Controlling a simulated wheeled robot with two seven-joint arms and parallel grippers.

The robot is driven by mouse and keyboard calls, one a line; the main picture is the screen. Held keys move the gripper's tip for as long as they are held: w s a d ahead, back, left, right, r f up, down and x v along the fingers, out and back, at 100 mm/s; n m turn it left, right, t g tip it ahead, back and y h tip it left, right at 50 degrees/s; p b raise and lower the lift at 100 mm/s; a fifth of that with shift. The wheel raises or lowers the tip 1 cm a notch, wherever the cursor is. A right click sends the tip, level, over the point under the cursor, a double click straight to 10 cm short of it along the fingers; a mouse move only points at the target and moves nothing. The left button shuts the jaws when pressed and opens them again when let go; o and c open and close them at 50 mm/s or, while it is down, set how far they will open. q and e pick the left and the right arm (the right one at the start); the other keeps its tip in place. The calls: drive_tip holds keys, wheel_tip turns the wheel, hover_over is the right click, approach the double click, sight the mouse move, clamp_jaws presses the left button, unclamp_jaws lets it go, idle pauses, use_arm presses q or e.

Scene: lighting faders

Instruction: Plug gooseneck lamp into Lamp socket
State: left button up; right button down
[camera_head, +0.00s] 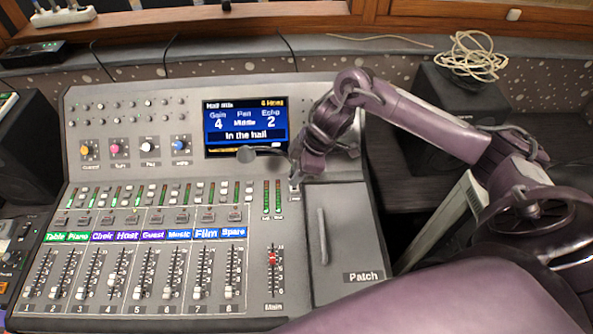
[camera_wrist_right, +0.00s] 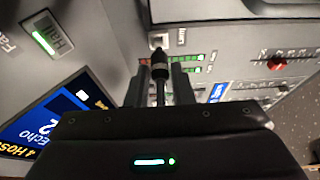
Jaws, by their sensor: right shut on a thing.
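The gooseneck lamp shows in the head view as a dark round head (camera_head: 247,154) on a thin neck reaching left from my right gripper (camera_head: 299,174). In the right wrist view the lamp's dark plug (camera_wrist_right: 159,62) sticks out between the fingers of my right gripper (camera_wrist_right: 160,88), which is shut on it. The plug tip points at a small light panel patch (camera_wrist_right: 158,40) beside a small label; whether it touches or enters a hole there cannot be told. In the head view, the patch (camera_head: 295,187) lies just below my fingertips, partly hidden. My left gripper is out of view.
The mixing console (camera_head: 160,205) fills the left and middle, with a lit screen (camera_head: 245,126), rows of faders and a red main fader (camera_head: 272,258). A Patch door (camera_head: 345,235) with a raised handle lies right of the faders. A coiled pale cable (camera_head: 470,55) sits on the right speaker.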

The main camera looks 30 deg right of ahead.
drive_tip(key=shift+s+d+f, duration=0.1)
drive_tip(key=shift+d+f, duration=0.05)
idle(0.4)
drive_tip(key=shift+p, duration=0.45)
drive_tip(key=shift+f+p, duration=0.8)
idle(3.4)
drive_tip(key=shift+s+f, duration=0.15)
drive_tip(key=shift+f, duration=0.05)
drive_tip(key=c, duration=1.5)
unclamp_jaws()
drive_tip(key=o, duration=0.3)
drive_tip(key=shift+o, duration=0.2)
drive_tip(key=shift+w, duration=0.2)
drive_tip(key=b+v, duration=0.1)
drive_tip(key=v, duration=0.6)
drive_tip(key=shift+r, duration=0.35)
